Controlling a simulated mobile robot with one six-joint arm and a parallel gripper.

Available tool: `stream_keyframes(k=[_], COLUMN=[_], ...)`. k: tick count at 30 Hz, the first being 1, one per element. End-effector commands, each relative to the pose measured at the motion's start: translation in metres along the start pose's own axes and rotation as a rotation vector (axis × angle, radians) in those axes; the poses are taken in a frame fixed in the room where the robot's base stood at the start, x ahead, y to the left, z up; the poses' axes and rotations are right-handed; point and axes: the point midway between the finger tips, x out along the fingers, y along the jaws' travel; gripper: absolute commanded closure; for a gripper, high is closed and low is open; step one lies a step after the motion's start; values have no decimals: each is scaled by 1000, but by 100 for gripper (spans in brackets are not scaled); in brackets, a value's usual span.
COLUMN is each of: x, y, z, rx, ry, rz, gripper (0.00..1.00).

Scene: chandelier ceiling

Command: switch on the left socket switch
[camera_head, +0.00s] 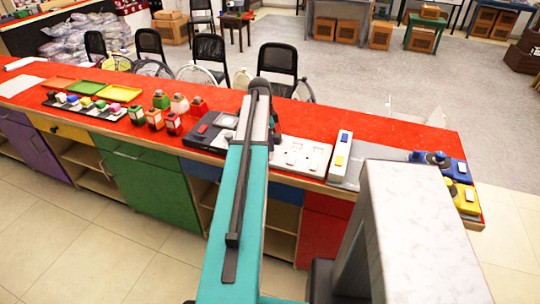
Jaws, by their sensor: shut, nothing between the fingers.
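A white socket panel (302,157) lies on the red counter, just right of my arm. Small socket and switch details show on its face, but they are too small to tell whether any switch is on. Its left end is close to my arm and may be partly covered. My gripper (275,128) shows as a dark shape at the far end of my arm, above the counter by the panel's left end. It is shut and empty. Its fingertips are mostly hidden, and I cannot tell whether they touch the panel.
A dark device with a red part (208,130) lies left of my arm. A white box with a yellow button (341,152) stands right of the panel. Blue and yellow units (462,185) sit at the counter's right end. Small bottles (155,118) and colored trays (118,93) are left.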

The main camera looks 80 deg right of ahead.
Motion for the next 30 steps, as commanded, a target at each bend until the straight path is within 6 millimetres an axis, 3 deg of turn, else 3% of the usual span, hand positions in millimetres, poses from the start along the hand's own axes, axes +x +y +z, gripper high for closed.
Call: stream_keyframes(k=[30], x=[9], y=[0], z=[2], rx=[0], ry=[-1], rz=[0], gripper=[100])
